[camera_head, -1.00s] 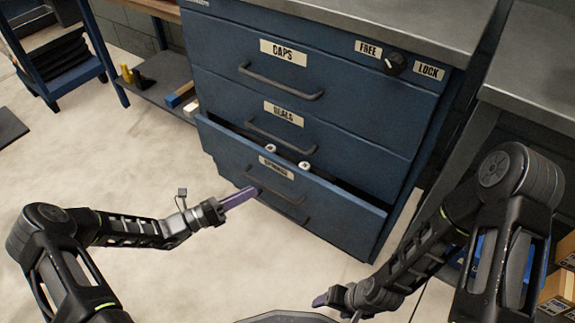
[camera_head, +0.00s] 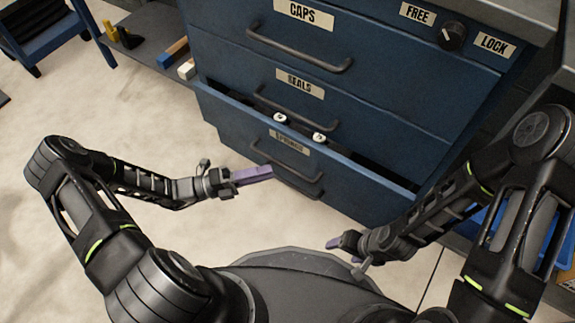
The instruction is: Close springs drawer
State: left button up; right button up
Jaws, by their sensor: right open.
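The springs drawer (camera_head: 345,180) is the bottom one of the blue cabinet and stands partly pulled out, with a dark gap along its top edge. Its label (camera_head: 289,142) reads faintly, above a dark bar handle (camera_head: 288,174). Two small white-ended objects (camera_head: 280,118) show in the gap. My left gripper (camera_head: 262,174) has purple fingers pointing right, near the left part of the handle in the picture; contact cannot be judged. Its fingers overlap in this view. My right gripper (camera_head: 334,243) is open and empty, low in front of the drawer.
Above are the closed seals drawer (camera_head: 380,125) and caps drawer (camera_head: 390,75), with a FREE/LOCK knob (camera_head: 452,36) at upper right. A low shelf (camera_head: 150,45) with small blocks stands left. The floor (camera_head: 60,110) at left is clear.

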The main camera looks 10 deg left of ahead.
aim_at(287, 166)
pick_arm(q)
jog(key=b+x, duration=0.1)
jog(key=x, duration=0.5)
jog(key=shift+f, duration=0.1)
jog(key=shift+w+d, duration=0.2)
jog(key=shift+d, duration=0.2)
jog(key=shift+c, duration=0.4)
grip_shut()
dwell(0.5)
